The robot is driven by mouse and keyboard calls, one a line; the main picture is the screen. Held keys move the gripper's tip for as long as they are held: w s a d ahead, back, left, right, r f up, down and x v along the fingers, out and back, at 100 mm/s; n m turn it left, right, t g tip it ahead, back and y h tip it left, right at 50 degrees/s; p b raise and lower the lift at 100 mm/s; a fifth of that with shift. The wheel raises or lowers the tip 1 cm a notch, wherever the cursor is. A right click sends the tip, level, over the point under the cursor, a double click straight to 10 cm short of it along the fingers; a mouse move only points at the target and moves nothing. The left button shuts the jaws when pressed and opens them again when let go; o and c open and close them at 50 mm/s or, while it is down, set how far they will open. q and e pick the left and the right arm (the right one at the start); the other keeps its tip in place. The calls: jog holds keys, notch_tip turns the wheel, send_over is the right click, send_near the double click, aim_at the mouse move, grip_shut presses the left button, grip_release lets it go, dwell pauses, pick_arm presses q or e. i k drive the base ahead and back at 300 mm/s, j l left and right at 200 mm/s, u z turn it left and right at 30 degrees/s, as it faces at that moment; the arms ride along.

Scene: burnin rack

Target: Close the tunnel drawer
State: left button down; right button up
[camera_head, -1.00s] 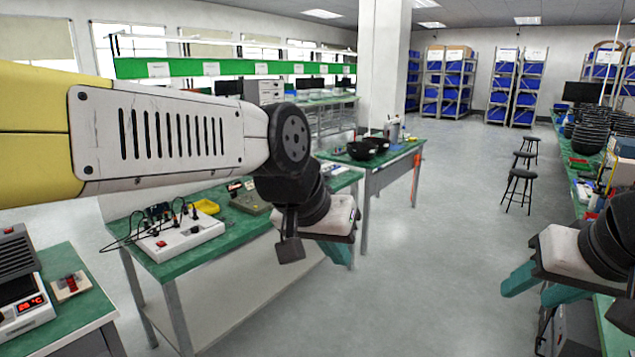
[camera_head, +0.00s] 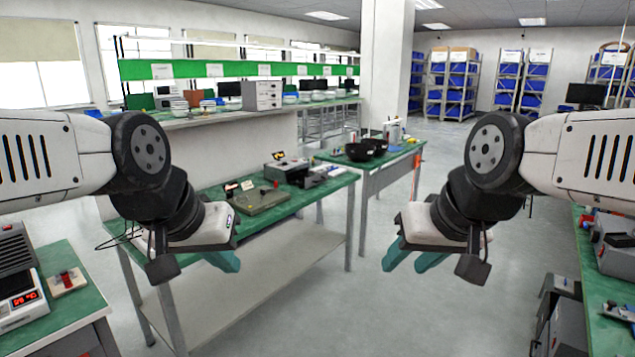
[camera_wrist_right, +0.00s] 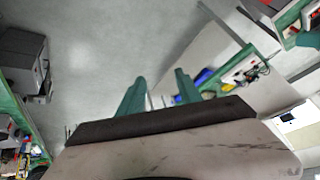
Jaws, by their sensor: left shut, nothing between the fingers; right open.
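My left gripper (camera_head: 225,261) hangs at the left in the head view, in front of the green-topped bench, with its teal fingers together and empty. My right gripper (camera_head: 410,262) is right of centre over the grey floor, with its teal fingers apart. Its open, empty fingers also show in the right wrist view (camera_wrist_right: 160,88). I cannot pick out the tunnel drawer for certain. A grey box-like unit (camera_head: 567,325) stands low at the right, apart from my right gripper. A similar grey unit (camera_wrist_right: 24,62) shows at the left of the right wrist view.
A green-topped bench (camera_head: 290,215) with small devices stands at centre left, with another (camera_head: 375,160) holding black bowls behind it. A green table (camera_head: 70,305) with a red-display device is at lower left. The right bench (camera_head: 610,290) carries equipment. The middle floor is free.

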aim_at(308, 181)
jog(key=i+j+z, duration=0.1)
jog(key=i, duration=2.85)
